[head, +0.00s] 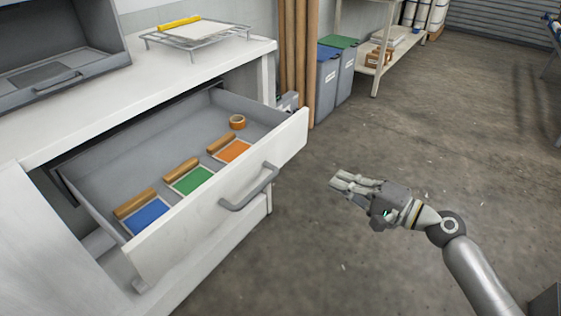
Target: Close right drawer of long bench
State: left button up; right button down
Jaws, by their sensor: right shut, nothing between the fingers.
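The right drawer (219,212) of the long bench (21,146) stands pulled far out, with a white front and a grey bar handle (250,190). My right gripper (341,183) is shut and empty, over the floor to the right of the drawer front, apart from the handle. My left gripper is not in view.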

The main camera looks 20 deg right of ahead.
jog(key=a+r, duration=0.1)
jog(key=p, duration=0.2)
send_near(280, 152)
jog(key=shift+y, duration=0.3)
jog(key=x, duration=0.6)
jog(key=shift+d, duration=0.1)
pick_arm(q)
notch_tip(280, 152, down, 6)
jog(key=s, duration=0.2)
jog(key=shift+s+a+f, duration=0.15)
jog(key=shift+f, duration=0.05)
pick_arm(e)
jog(key=shift+w+a, duration=0.4)
jog(key=shift+w, duration=0.15)
